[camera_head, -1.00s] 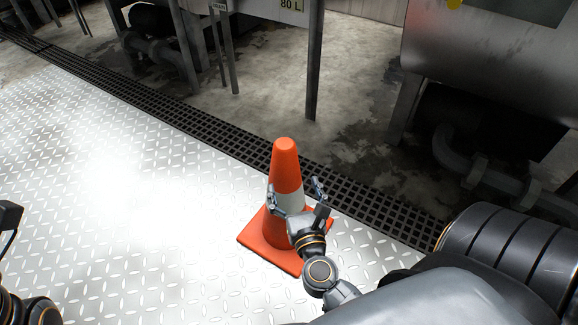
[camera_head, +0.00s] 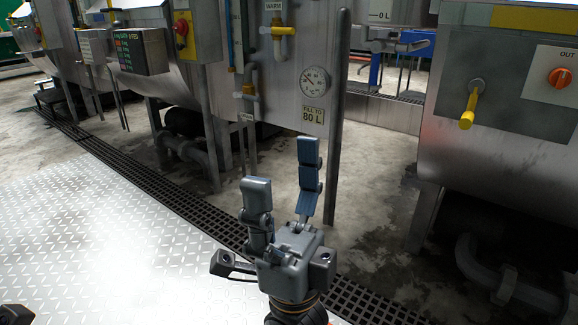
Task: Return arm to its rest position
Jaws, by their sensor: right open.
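My right gripper (camera_head: 283,190) is raised in the lower middle of the head view, in front of the machines. Its two fingers point up and stand apart, with nothing between them. My right arm runs down from it out of the bottom edge. Of my left arm only small dark parts show in the bottom left corner, and its gripper is out of the picture.
Steel machines line the back, with a gauge (camera_head: 315,81), a yellow-handled valve (camera_head: 467,118) and an orange knob (camera_head: 560,78). A metal post (camera_head: 337,120) stands behind my gripper. A floor grate (camera_head: 150,189) borders the clear tread-plate floor (camera_head: 90,245).

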